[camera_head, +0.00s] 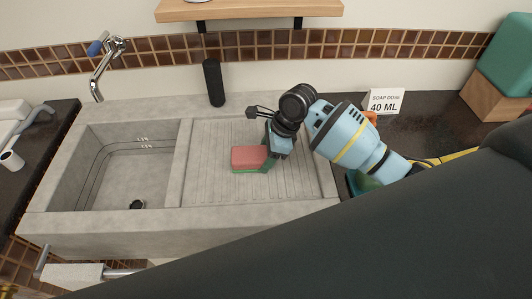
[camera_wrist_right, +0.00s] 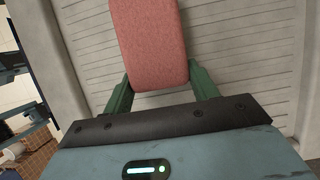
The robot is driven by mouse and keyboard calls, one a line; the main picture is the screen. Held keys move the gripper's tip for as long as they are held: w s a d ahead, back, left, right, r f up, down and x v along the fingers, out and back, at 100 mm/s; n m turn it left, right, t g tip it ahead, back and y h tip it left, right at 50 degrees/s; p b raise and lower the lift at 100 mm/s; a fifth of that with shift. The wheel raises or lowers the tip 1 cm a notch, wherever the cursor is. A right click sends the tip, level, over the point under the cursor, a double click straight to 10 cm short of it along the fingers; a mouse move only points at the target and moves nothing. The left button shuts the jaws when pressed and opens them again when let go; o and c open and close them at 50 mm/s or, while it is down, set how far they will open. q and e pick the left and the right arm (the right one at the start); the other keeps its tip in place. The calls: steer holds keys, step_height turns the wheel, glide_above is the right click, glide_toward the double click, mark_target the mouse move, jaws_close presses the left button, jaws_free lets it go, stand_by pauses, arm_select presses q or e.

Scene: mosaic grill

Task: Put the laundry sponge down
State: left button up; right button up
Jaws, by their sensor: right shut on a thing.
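The laundry sponge (camera_head: 249,157) is a pink-red block with a green underside, over the ribbed drainboard (camera_head: 215,187) right of the sink basin. It also fills the upper middle of the right wrist view (camera_wrist_right: 151,40). My right gripper (camera_head: 267,158) is shut on the sponge's near end, with one green finger on each side in the wrist view (camera_wrist_right: 160,88). The sponge is at or close above the drainboard; I cannot tell whether it touches. My left gripper is not in view.
The grey sink basin (camera_head: 125,182) lies to the left, with a faucet (camera_head: 103,65) behind it. A black cylinder (camera_head: 213,82) stands at the back of the sink. A "SOAP DOSE 40 ML" card (camera_head: 385,101) stands on the dark counter at right. The drainboard around the sponge is clear.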

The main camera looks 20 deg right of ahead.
steer(key=shift+f, duration=0.15)
steer(key=o, duration=1)
steer(key=v, duration=1.2)
steer(key=shift+s, duration=0.15)
